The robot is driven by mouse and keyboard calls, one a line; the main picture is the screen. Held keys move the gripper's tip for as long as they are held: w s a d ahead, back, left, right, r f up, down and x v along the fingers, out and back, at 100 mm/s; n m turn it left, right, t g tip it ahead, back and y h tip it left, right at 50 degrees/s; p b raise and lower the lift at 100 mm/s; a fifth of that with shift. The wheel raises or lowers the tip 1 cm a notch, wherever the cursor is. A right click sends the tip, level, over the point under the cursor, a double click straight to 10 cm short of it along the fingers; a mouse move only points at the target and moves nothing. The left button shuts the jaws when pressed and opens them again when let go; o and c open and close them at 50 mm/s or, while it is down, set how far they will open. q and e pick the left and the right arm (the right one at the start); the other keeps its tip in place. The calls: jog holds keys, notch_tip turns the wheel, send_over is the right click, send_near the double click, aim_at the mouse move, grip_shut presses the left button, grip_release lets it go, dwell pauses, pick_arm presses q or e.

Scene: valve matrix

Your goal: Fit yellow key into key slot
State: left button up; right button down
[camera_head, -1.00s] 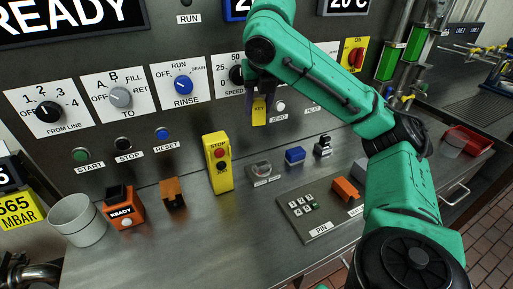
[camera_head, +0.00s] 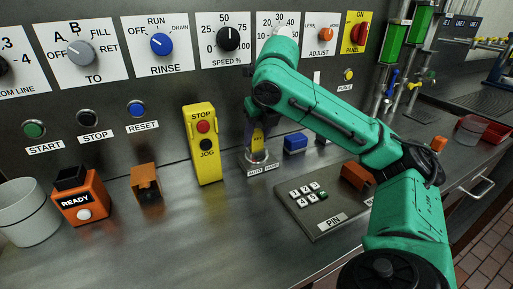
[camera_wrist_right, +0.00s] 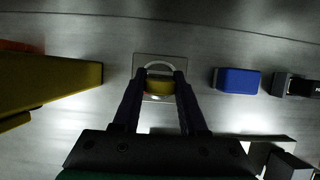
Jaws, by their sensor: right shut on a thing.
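The yellow key (camera_head: 257,142) is held upright between the fingers of my right gripper (camera_head: 254,136). In the right wrist view the key (camera_wrist_right: 160,86) sits between the two dark fingertips (camera_wrist_right: 160,80). Directly below is the key slot, a round switch on a grey plate (camera_head: 244,163) with AUTO and HAND labels on the counter. Its pale ring shows just beyond the key in the wrist view (camera_wrist_right: 160,56). The key's lower end overlaps the slot, and I cannot tell whether it is inside. My left gripper is out of view.
A yellow STOP/JOG box (camera_head: 206,165) stands left of the slot. A blue block (camera_head: 295,143) is close on the right, and a PIN keypad (camera_head: 325,208) lies in front right. The panel with knobs rises behind. Bare counter lies in front.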

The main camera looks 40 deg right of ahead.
jog(key=shift+w+d+f, duration=0.1)
jog(key=shift+f, duration=0.25)
jog(key=shift+c, duration=2.2)
grip_release()
jog(key=shift+r, duration=0.1)
jog(key=p+v, duration=0.6)
jog(key=v, duration=0.6)
jog(key=shift+w, duration=0.1)
